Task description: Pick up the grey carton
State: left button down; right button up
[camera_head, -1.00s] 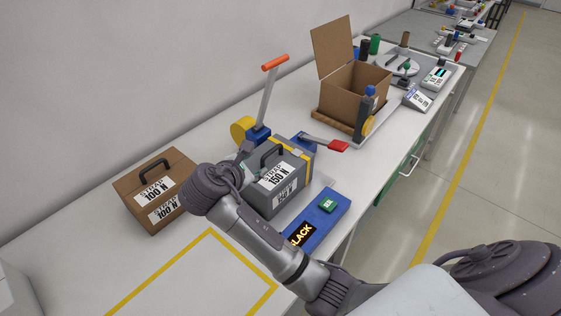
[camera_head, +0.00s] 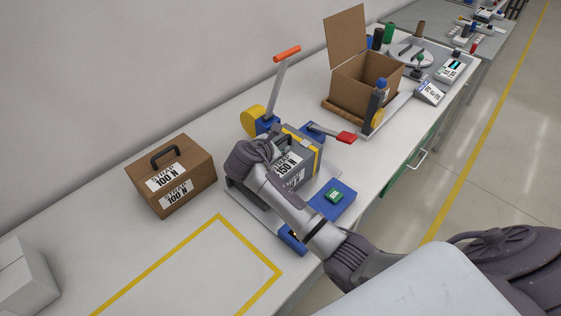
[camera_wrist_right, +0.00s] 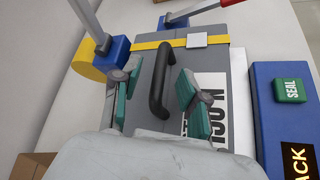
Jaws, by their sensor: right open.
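The grey carton (camera_head: 304,168) sits on the strapping device on the table, with a yellow strap around its far part. It has a black handle on top and white "150 N" labels. In the right wrist view the carton (camera_wrist_right: 212,68) lies below my right gripper (camera_wrist_right: 152,88). The gripper is open, its two green-padded fingers on either side of the black handle (camera_wrist_right: 161,75), with gaps between them. In the head view my right arm covers much of the carton and hides the fingers. My left gripper is not in view.
A brown carton (camera_head: 198,169) marked "100 N" stands to the left. The device has an orange-tipped lever (camera_head: 282,75), a red-tipped lever (camera_head: 346,137) and a blue panel with a green SEAL button (camera_head: 335,196). An open cardboard box (camera_head: 352,85) stands behind. The yellow-taped area in front is clear.

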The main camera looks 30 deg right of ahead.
jog(key=shift+x, duration=1.35)
grip_shut()
jog(key=shift+r, duration=0.15)
